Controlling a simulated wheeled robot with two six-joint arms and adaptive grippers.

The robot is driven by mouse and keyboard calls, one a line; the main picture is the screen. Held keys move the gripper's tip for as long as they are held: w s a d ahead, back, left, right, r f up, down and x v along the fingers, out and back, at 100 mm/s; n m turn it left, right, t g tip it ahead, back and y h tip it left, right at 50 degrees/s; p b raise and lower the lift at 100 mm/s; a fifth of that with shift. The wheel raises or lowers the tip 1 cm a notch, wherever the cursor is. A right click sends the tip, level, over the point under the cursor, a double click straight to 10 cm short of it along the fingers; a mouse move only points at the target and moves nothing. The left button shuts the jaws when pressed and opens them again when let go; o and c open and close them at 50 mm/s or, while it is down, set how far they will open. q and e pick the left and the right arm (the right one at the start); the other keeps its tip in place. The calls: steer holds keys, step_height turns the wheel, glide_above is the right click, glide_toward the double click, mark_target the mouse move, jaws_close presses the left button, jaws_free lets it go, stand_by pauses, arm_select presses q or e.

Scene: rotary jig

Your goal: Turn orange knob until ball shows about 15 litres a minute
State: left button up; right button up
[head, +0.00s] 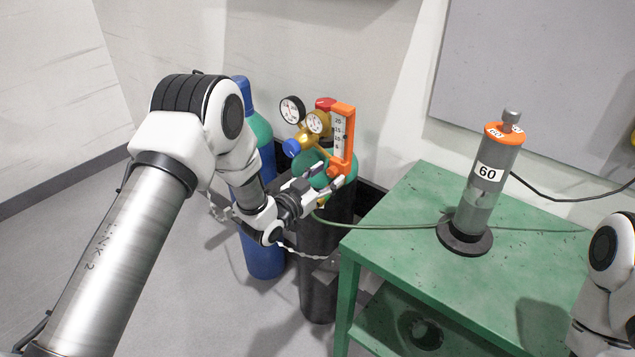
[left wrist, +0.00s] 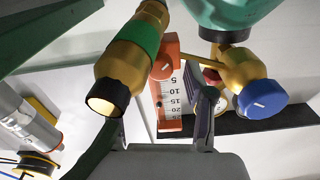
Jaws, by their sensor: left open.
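The orange flowmeter (head: 342,130) stands upright beside the brass regulator (head: 306,138) on a gas cylinder. The ball cannot be made out in either view. The orange knob (head: 333,172) is at the flowmeter's lower end; it also shows in the left wrist view (left wrist: 163,67) with a pale mark. My left gripper (head: 329,176) is open, its fingers apart around the knob's area. Contact cannot be told. In the left wrist view the fingertips (left wrist: 163,108) look empty. My right gripper is out of view.
The regulator has a blue knob (head: 291,148) and a pressure gauge (head: 292,110) on the left. A blue cylinder (head: 263,255) stands left of the black-bodied cylinder (head: 320,260).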

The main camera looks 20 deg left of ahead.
arm_select(q)
steer(key=v, duration=1.1)
steer(key=shift+s, duration=0.25)
steer(key=shift+a, duration=0.1)
steer(key=s+d+f+n+g+y, duration=0.1)
steer(key=s+d+f+g, duration=0.1)
steer(key=s+f+g, duration=0.5)
steer(key=s+d+f+y, duration=0.15)
steer(key=s+f, duration=0.35)
steer(key=f, duration=0.7)
steer(key=s+a+f+n+g+y, duration=0.1)
steer(key=s+f+g, duration=0.1)
steer(key=s, duration=0.5)
steer(key=s+a+f+n+g+y, duration=0.1)
steer(key=s+f+n+g, duration=0.1)
steer(key=s+g, duration=0.2)
steer(key=s+a+f+n+g+y, duration=0.1)
steer(key=s+f+n+g, duration=0.1)
steer(key=s, duration=0.9)
steer(key=shift+a+f+g+y, duration=0.4)
steer(key=shift+f+g, duration=0.15)
steer(key=shift+g, duration=0.45)
steer(key=shift+w, duration=0.1)
